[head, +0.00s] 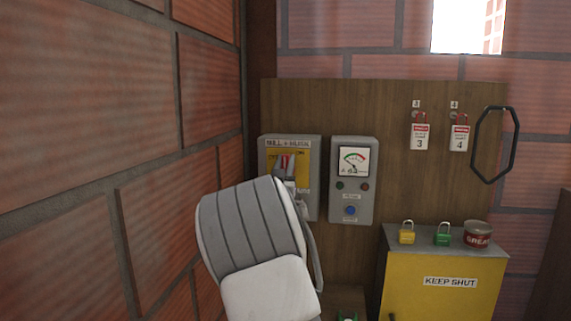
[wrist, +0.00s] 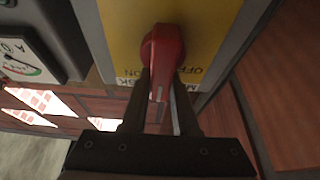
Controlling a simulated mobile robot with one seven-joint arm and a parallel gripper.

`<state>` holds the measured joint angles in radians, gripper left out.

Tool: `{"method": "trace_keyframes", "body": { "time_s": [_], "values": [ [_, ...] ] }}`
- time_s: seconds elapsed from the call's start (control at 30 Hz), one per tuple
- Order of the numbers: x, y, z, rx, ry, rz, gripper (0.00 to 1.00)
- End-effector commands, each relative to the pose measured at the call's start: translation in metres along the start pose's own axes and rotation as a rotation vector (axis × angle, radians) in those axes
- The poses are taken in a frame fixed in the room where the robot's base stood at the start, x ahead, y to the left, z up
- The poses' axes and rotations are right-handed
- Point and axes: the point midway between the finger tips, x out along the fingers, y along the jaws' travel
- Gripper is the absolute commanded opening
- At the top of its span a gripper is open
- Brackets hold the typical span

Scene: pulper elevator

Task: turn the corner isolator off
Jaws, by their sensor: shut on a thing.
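The corner isolator (head: 266,152) is a grey box with a yellow plate on the wooden board, close to the brick corner. Its red handle (head: 286,161) shows just above my gripper (head: 285,172). In the wrist view the red handle (wrist: 163,48) stands out from the yellow plate (wrist: 205,25), with its narrow grip between the two dark fingers of my gripper (wrist: 162,85). My gripper is shut on the handle. OFF and ON lettering shows in part beside the handle. My arm hides the lower part of the box in the head view.
A grey meter box (head: 352,205) stands close to the right of the isolator. The brick wall (head: 100,120) is close on the left. A yellow cabinet (head: 440,300) at lower right carries padlocks (head: 407,236) and a red tin (head: 477,235). Tagged padlocks (head: 420,136) hang on the board.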

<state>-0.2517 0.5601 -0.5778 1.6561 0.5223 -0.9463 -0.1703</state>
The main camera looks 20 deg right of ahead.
Motion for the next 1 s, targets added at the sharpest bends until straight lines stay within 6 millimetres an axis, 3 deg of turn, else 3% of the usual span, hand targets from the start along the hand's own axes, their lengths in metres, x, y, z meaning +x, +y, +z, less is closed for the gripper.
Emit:
{"method": "trace_keyframes", "body": {
  "time_s": [0.37,1.0],
  "values": [
    [-0.002,-0.003,0.004,-0.15,0.001,-0.062,0.0],
    [-0.004,-0.016,0.008,-0.702,0.002,-0.288,0.0]
  ]
}}
